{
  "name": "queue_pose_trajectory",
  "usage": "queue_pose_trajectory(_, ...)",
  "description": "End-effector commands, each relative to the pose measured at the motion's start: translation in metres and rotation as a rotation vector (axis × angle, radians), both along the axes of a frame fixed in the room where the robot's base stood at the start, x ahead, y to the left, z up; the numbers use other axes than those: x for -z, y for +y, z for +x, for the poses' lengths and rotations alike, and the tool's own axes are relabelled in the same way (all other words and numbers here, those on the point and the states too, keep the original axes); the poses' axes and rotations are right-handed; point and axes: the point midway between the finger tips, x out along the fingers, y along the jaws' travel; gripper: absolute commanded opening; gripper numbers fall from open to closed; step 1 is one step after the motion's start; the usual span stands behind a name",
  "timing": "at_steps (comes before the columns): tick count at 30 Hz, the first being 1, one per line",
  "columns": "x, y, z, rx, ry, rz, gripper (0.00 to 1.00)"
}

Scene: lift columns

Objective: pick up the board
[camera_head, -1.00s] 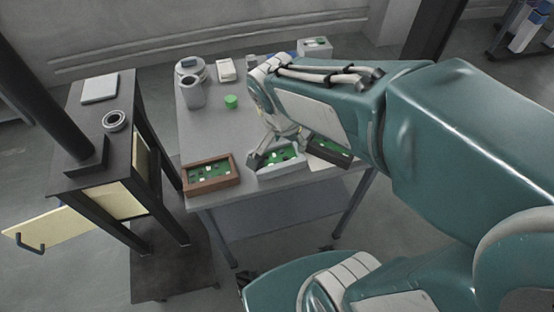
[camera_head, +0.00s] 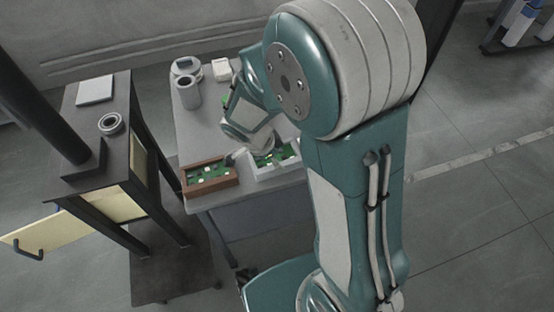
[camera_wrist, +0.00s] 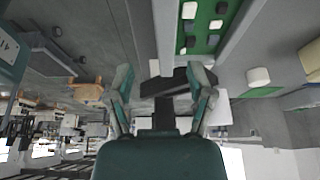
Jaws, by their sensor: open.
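Green boards with small pale parts lie in trays at the table's front edge. One board (camera_head: 208,171) is in the brown tray (camera_head: 211,184). Another board (camera_head: 276,155) is in the pale grey tray (camera_head: 272,173), partly covered by my arm. My gripper (camera_head: 231,158) is low, between and close to these two trays; contact cannot be told. In the wrist view my gripper (camera_wrist: 164,92) is open, its two fingers spread apart. A green board (camera_wrist: 202,28) with white and dark parts shows there at the top, beside a pale tray wall (camera_wrist: 238,40). I see no board between the fingers.
The grey table (camera_head: 205,128) has a grey cup (camera_head: 188,92), a round container (camera_head: 186,66) and a white box (camera_head: 221,70) at the back left. A dark stand (camera_head: 128,150) with an open drawer (camera_head: 45,233) is at left. My arm hides the table's right side.

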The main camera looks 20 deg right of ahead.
Motion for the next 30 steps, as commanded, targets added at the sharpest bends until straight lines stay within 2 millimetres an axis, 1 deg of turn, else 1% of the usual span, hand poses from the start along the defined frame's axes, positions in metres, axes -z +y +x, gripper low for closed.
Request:
queue_pose_trajectory(5,0.013,-0.003,0.001,-0.001,0.003,0.000,0.69)
queue_pose_trajectory(12,0.045,-0.012,0.008,0.000,0.004,-0.001,0.69)
queue_pose_trajectory(15,0.054,-0.016,0.008,-0.001,0.003,0.000,0.69)
queue_pose_trajectory(23,0.056,-0.016,0.009,-0.001,0.000,0.001,0.69)
queue_pose_trajectory(26,0.056,-0.016,0.009,-0.001,0.000,0.001,0.28)
queue_pose_trajectory(27,0.056,-0.016,0.009,-0.001,0.000,0.001,0.11)
queue_pose_trajectory(28,0.056,-0.016,0.009,-0.001,0.000,0.001,0.00)
queue_pose_trajectory(30,0.056,-0.016,0.008,-0.001,0.002,0.001,0.00)
